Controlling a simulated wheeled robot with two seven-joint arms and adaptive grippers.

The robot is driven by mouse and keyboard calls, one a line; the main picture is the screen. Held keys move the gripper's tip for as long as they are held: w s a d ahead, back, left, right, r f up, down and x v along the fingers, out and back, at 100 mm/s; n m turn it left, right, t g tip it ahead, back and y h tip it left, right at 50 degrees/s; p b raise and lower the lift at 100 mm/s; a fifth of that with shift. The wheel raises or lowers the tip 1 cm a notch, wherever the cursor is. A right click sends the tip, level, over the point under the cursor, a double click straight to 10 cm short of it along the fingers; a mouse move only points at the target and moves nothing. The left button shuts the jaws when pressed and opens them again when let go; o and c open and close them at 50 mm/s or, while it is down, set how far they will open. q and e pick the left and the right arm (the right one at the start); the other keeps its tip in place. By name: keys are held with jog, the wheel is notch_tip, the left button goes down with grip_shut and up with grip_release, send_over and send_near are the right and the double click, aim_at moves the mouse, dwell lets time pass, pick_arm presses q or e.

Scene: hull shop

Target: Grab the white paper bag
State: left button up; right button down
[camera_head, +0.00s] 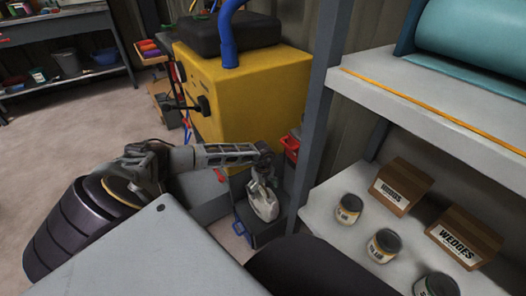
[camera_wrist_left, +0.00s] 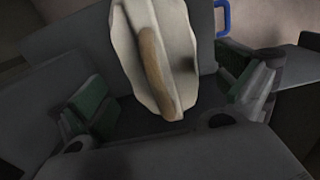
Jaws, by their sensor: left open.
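The white paper bag (camera_head: 264,204) is in the lower middle of the head view, just below the end of my left arm, in front of a dark box with a blue handle. In the left wrist view the bag (camera_wrist_left: 182,40) is pale, with a tan elongated strip down its middle. My left gripper (camera_head: 262,178) is open. In the wrist view its two green-padded fingers stand apart on either side of the bag's lower end, with gaps on both sides. What the bag rests on is partly hidden. My right gripper is not in view.
A yellow machine (camera_head: 235,95) with a blue hose stands behind the arm. A grey shelf post (camera_head: 318,110) rises close to the right of the bag. The shelf (camera_head: 320,205) holds jars and cardboard boxes (camera_head: 465,232). A grey surface (camera_head: 165,260) fills the lower left foreground.

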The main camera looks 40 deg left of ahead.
aim_at(262, 192)
pick_arm(q)
jog(key=shift+a+f+b, duration=0.1)
jog(key=shift+f+b, duration=1)
jog(key=shift+f, duration=0.7)
jog(key=shift+f+b, duration=0.35)
jog(key=shift+f, duration=0.35)
jog(key=c, duration=0.8)
jog(key=shift+r, duration=0.2)
